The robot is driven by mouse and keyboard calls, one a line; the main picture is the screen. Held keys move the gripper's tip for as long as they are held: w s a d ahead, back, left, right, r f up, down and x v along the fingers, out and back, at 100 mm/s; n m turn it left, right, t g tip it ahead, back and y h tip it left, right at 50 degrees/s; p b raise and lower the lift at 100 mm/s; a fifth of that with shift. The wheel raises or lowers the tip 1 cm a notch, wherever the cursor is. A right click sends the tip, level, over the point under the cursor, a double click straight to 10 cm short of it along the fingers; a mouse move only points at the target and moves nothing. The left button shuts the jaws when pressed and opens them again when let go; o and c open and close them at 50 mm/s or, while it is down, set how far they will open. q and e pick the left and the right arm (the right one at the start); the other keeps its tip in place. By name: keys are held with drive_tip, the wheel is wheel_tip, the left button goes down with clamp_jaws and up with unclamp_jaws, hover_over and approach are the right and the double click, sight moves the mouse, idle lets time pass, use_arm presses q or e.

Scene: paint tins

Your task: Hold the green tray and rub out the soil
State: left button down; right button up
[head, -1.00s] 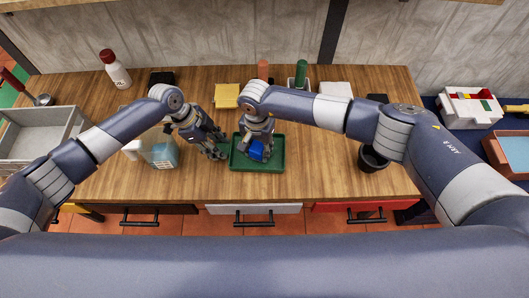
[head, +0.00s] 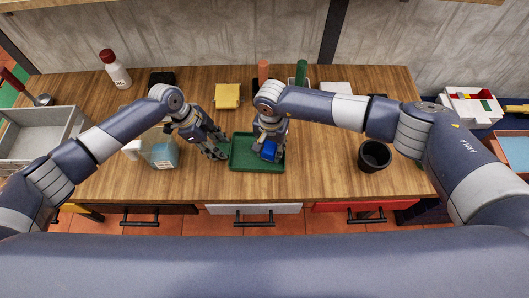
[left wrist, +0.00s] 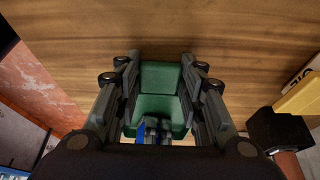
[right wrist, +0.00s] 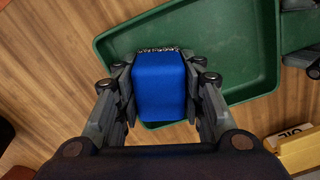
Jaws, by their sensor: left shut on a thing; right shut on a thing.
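The green tray (head: 243,153) lies on the wooden table in front of me. My left gripper (head: 221,150) is shut on its left end; the left wrist view shows the tray (left wrist: 160,104) between the fingers. My right gripper (head: 271,148) is shut on a blue block (head: 269,152) and holds it inside the tray, towards the right side. In the right wrist view the blue block (right wrist: 160,88) has a grey, bristly strip at its far edge. The tray floor (right wrist: 235,50) looks plain green there; I cannot make out any soil.
A clear jug with blue contents (head: 163,155) stands left of my left gripper. A black cup (head: 374,156) stands right of the tray. A yellow block (head: 228,96) lies behind. A grey crate (head: 35,140) is far left. The table in front of the tray is clear.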

drive_tip(key=shift+f, duration=0.15)
idle(0.3)
drive_tip(key=shift+w+a, duration=0.1)
drive_tip(key=shift+a, duration=1.7)
drive_tip(key=shift+w+r, duration=0.2)
drive_tip(key=shift+f, duration=0.25)
